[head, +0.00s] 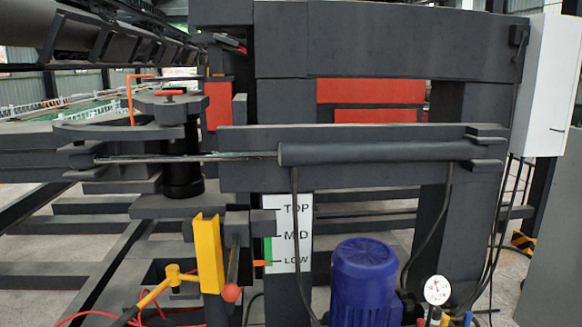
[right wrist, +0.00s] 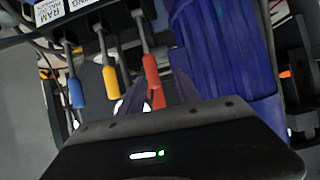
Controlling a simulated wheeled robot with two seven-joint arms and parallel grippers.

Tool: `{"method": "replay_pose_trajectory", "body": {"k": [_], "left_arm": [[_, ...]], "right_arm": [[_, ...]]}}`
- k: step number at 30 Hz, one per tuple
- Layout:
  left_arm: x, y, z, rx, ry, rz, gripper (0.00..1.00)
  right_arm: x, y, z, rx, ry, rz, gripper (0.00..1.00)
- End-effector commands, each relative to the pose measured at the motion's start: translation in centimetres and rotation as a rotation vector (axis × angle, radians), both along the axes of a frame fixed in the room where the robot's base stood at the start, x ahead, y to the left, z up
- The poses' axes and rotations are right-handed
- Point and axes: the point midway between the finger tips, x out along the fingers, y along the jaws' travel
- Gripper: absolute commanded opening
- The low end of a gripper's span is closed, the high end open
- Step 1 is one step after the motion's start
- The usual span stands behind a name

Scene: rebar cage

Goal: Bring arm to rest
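In the right wrist view the black body of my right gripper fills the bottom, with a small lit strip on it. Dark, finger-like shapes of my right gripper (right wrist: 172,93) show above it beside the red-handled lever (right wrist: 153,82). I cannot tell if they touch or are open or shut. A yellow-handled lever (right wrist: 111,80) and a blue-handled lever (right wrist: 76,92) hang to the left. In the head view no gripper shows; the tips of the red (head: 420,321), yellow (head: 445,319) and blue (head: 468,318) handles appear at the bottom edge. My left gripper is out of view.
A blue motor (head: 365,280) stands beside a pressure gauge (head: 437,290); its ribbed blue housing (right wrist: 225,55) is close to my right gripper. A TOP/MID/LOW scale (head: 290,235), a red ball knob (head: 231,293), a yellow post (head: 209,254) and hanging cables (head: 410,262) are nearby.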

Motion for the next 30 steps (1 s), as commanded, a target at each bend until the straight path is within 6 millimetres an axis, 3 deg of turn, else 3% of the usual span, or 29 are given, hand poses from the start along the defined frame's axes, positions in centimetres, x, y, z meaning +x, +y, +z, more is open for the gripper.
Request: {"method": "replay_pose_trajectory", "body": {"k": [5,8,11,15,21,24,27,30], "left_arm": [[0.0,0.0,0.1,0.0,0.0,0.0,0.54],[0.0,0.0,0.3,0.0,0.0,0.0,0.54],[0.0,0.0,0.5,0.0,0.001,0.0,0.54],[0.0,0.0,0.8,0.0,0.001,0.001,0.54],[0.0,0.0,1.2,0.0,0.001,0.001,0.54],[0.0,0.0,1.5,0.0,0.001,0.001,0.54],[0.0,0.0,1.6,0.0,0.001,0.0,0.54],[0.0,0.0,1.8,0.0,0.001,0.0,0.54]], "right_arm": [[-5.3,5.1,-6.4,0.139,0.149,-0.022,0.4],[-9.8,9.6,-10.3,0.222,0.267,-0.03,0.4],[-15.3,14.1,-13.7,0.291,0.399,-0.041,0.4],[-24.1,19.5,-17.2,0.354,0.596,-0.061,0.4],[-37.6,24.7,-19.4,0.374,0.872,-0.093,0.4],[-42.8,26.1,-19.3,0.358,0.973,-0.097,0.4],[-46.2,26.9,-19.1,0.334,1.036,-0.079,0.4],[-46.8,27.7,-18.8,0.308,1.043,-0.04,0.4]]}}
